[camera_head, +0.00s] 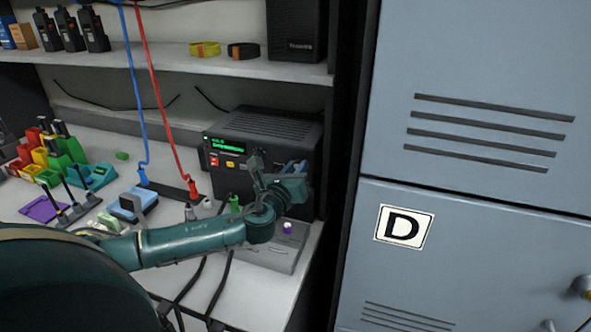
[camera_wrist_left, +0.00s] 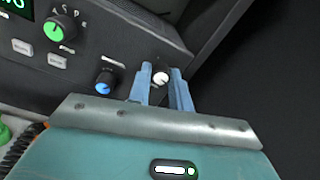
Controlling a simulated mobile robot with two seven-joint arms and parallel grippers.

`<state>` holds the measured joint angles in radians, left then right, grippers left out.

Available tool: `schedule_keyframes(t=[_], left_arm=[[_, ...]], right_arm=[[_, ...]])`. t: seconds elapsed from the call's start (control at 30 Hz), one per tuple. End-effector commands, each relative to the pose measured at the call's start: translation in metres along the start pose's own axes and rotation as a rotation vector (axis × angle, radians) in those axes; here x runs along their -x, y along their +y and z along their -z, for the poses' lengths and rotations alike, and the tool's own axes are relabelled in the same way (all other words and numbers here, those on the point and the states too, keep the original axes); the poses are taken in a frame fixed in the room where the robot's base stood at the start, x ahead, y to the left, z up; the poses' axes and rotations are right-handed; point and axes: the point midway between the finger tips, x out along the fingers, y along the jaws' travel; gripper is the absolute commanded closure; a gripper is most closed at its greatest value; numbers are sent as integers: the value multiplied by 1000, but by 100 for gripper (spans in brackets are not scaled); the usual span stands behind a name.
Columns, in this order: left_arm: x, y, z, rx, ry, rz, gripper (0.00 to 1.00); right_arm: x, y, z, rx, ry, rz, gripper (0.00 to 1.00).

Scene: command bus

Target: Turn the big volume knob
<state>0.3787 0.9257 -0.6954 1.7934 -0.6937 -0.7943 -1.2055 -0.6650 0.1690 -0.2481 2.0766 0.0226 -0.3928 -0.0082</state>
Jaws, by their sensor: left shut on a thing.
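A black radio unit (camera_head: 270,128) with a green-lit display stands on the bench; its front panel (camera_wrist_left: 85,72) fills the upper left of the left wrist view. Three knobs show there: a larger green-capped knob (camera_wrist_left: 61,29), a blue-capped knob (camera_wrist_left: 105,82) and a dark knob with a white cap (camera_wrist_left: 160,74). The small labels are too blurred to read. My left gripper (camera_head: 291,168), also in the left wrist view (camera_wrist_left: 163,80), is at the panel's right end. Its blue fingers are shut on the white-capped knob, one on each side. My right gripper is out of view.
A grey box (camera_head: 280,252) with a purple button sits in front of the radio, below my left arm. Red and blue cables (camera_head: 158,88) hang to the left. A blue-grey locker (camera_head: 470,150) stands close on the right.

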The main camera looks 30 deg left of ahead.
Motion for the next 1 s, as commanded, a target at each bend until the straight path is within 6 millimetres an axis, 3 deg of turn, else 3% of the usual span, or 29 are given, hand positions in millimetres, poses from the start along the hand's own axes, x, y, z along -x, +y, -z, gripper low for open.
schedule_keyframes(t=[1.0], left_arm=[[0, -1, 1, 735, -21, 5, 100]], right_arm=[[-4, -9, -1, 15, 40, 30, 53]])
